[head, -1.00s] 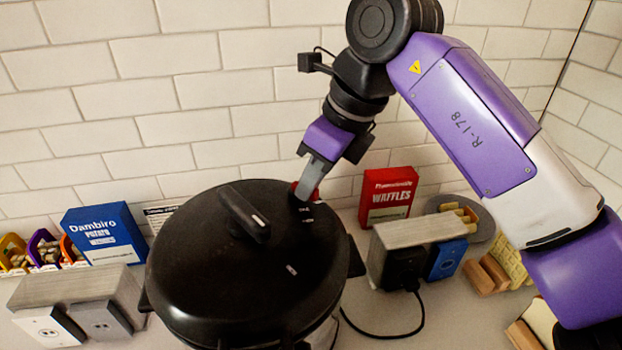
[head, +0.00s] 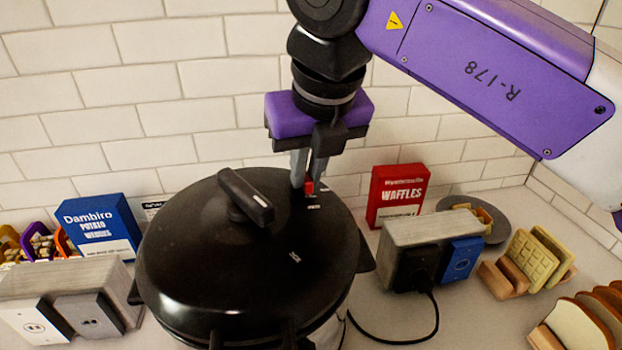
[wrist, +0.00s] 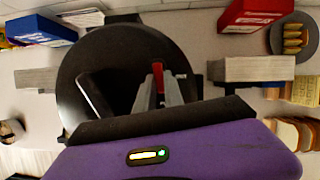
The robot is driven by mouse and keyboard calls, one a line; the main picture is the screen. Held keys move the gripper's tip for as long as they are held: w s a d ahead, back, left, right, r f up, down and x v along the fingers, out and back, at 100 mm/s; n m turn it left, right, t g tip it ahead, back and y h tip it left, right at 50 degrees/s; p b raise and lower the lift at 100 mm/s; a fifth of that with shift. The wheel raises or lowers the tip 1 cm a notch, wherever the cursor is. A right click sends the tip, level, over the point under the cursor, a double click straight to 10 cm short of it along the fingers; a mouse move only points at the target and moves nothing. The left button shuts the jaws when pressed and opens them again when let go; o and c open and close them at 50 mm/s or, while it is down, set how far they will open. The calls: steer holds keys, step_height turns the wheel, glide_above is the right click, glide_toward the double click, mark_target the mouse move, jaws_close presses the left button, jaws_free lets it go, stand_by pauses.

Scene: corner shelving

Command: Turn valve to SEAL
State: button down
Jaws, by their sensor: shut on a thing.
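A black round pressure cooker (head: 200,270) stands on the counter, with a black bar handle (head: 245,197) on its lid. A small red valve (head: 308,186) sits near the back right of the lid, by small white marks. My gripper (head: 306,184) points down at the valve, its grey fingers shut on it. In the wrist view the red valve (wrist: 158,72) shows between the fingertips of my gripper (wrist: 158,88). The valve's lower part is hidden by the fingers, and the lid labels are too small to read.
A blue Dambiro box (head: 100,228) and a grey outlet block (head: 60,290) stand left of the cooker. A red waffles box (head: 396,194) and another outlet block (head: 430,235) with a black cord stand right. Bread slices (head: 575,325) are at the far right. A tiled wall is behind.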

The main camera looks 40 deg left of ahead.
steer(key=shift+s+a+m+t+h+b, duration=0.15)
steer(key=shift+m+b, duration=0.15)
steer(key=shift+m, duration=0.15)
steer(key=shift+s+m+t+h+b, duration=0.15)
steer(key=shift+m+b, duration=0.15)
steer(key=shift+m, duration=0.15)
steer(key=shift+w, duration=0.1)
steer(key=c, duration=1.4)
jaws_free()
steer(key=shift+c, duration=0.2)
steer(key=b+v, duration=0.1)
steer(key=v, duration=0.7)
